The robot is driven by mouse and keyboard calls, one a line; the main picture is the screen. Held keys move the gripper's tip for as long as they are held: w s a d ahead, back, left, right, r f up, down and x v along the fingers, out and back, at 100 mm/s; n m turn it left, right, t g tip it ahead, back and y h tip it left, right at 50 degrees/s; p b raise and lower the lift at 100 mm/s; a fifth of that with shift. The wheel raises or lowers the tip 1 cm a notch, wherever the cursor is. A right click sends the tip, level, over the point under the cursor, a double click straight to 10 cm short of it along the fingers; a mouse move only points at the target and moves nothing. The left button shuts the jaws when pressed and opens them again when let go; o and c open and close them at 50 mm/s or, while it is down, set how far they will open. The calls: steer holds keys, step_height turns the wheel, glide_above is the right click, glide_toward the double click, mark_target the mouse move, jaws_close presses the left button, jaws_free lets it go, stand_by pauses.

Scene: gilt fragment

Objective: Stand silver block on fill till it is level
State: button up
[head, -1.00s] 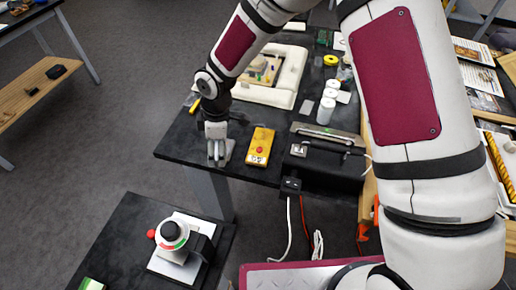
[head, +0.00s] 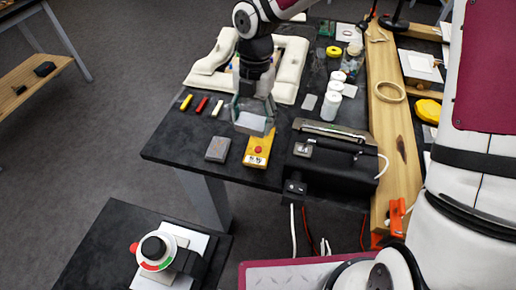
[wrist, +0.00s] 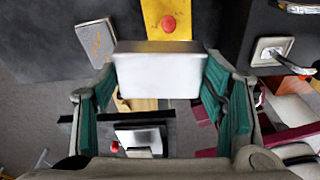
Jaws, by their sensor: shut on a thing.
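The silver block (head: 251,122) is held in my gripper (head: 255,112), up above the table near the yellow box. In the wrist view the block (wrist: 160,72) is a pale, smooth slab with rounded corners, between the teal finger pads. The gilt fragment with the fill lies inside a white padded frame (head: 292,75) at the back of the table; my arm hides most of it, and I cannot make out the fill.
A dark grey pad (head: 218,149) and a yellow box with a red button (head: 258,149) lie near the table's front edge. Small red, yellow and white sticks (head: 202,104) lie at left. A black case (head: 335,160), white jars (head: 331,104) and a glass jar (head: 352,64) stand at right.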

mark_target(258, 151)
steer(key=shift+w+d+r+n, duration=0.1)
steer(key=shift+d+r+n, duration=0.1)
steer(key=shift+d+n, duration=0.55)
step_height(258, 151, down, 10)
steer(key=shift+r, duration=0.1)
steer(key=shift+b, duration=0.3)
steer(key=o, duration=1.4)
steer(key=r, duration=0.4)
steer(key=w+r, duration=0.1)
steer(key=r, duration=0.7)
steer(key=shift+w+d, duration=0.25)
steer(key=shift+w, duration=0.1)
